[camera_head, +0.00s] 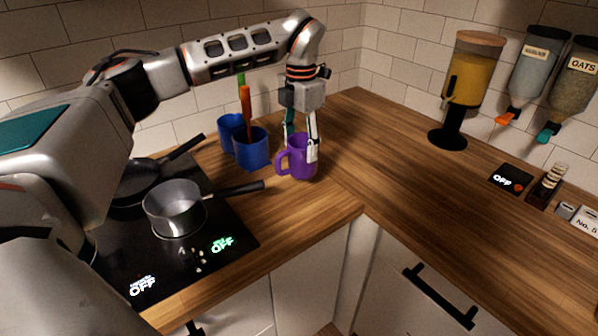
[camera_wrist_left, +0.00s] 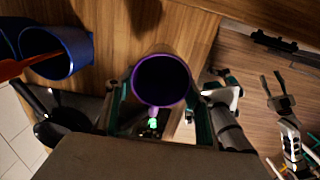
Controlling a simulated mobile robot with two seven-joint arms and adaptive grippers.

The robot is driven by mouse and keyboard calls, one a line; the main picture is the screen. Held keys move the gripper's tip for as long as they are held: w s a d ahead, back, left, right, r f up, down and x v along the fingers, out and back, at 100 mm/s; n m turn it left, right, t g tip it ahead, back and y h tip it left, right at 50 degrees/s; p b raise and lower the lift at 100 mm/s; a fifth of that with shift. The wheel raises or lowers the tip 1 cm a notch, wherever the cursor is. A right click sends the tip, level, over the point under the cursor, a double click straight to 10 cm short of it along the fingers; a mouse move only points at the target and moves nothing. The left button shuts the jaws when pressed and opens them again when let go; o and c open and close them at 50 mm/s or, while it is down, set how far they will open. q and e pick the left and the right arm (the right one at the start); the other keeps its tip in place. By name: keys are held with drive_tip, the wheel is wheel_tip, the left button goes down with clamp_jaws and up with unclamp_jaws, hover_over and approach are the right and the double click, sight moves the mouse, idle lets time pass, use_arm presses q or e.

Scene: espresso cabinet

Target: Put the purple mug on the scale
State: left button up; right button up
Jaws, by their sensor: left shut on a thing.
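The purple mug (camera_head: 302,160) is upright over the wooden counter near the corner, its handle to the left. My left gripper (camera_head: 301,150) comes down from above and is shut on the mug. In the left wrist view, its fingers flank the mug (camera_wrist_left: 161,80), whose inside is dark. I cannot tell whether the mug's base touches the counter. My right gripper is outside the head view; arm parts at the right of the wrist view are unclear.
Two blue containers (camera_head: 252,149) stand just left of the mug, one holding utensils. A saucepan (camera_head: 173,208) and a dark pan (camera_head: 136,182) are on the black hob. A dispenser (camera_head: 468,85) stands at the back right. The counter between mug and scale is clear.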

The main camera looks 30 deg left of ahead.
sight(300, 173)
use_arm(q)
drive_tip(key=shift+f+p, duration=0.3)
drive_tip(key=shift+f, duration=4.1)
drive_tip(key=shift+f, duration=0.15)
drive_tip(key=o, duration=1.8)
